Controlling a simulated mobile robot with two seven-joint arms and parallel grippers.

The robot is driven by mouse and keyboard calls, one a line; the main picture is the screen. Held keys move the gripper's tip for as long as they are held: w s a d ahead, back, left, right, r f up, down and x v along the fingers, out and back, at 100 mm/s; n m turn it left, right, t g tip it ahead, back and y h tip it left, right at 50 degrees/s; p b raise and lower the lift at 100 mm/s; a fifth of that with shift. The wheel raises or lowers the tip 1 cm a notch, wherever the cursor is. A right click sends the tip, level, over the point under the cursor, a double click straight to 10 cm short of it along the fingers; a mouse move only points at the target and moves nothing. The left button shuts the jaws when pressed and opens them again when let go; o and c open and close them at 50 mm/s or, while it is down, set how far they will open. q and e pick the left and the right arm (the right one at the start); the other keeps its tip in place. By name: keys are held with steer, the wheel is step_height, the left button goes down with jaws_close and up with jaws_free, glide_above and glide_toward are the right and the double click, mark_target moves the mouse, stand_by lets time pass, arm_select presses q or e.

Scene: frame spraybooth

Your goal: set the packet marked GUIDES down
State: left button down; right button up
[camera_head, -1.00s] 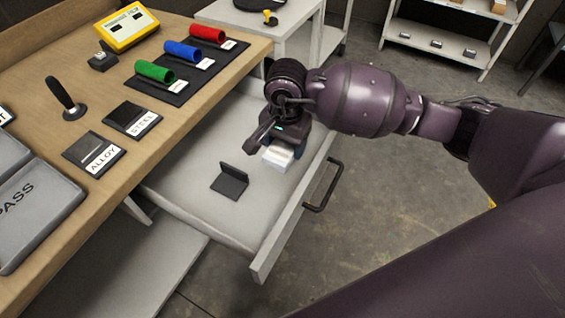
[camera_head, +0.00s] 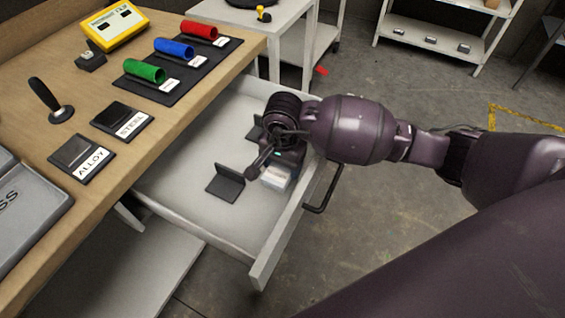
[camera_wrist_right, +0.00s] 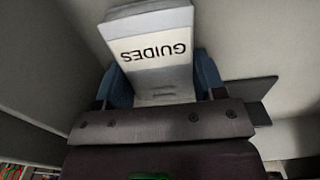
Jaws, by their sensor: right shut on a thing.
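The packet marked GUIDES (camera_wrist_right: 155,50) is a white block that fills the upper middle of the right wrist view, its lettering upside down. It also shows in the head view (camera_head: 276,178) at the drawer's right side. My right gripper (camera_head: 284,164) is shut on it, with blue fingers (camera_wrist_right: 163,85) on both sides in the wrist view. The packet is inside the open drawer (camera_head: 185,200), near its front wall; I cannot tell whether it touches the drawer floor. My left gripper is not in view.
A dark L-shaped divider (camera_head: 226,184) stands in the drawer left of the packet, and another dark piece (camera_head: 255,128) sits behind. The drawer's front wall with its black handle (camera_head: 325,190) is close on the right. The drawer's near left floor is clear.

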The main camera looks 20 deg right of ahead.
steer(key=shift+f, duration=0.2)
steer(key=o, duration=1)
steer(key=shift+w+r, duration=0.1)
steer(key=shift+r, duration=0.45)
step_height(320, 180, up, 11)
steer(key=shift+r+p, duration=0.15)
steer(key=shift+p, duration=1.1)
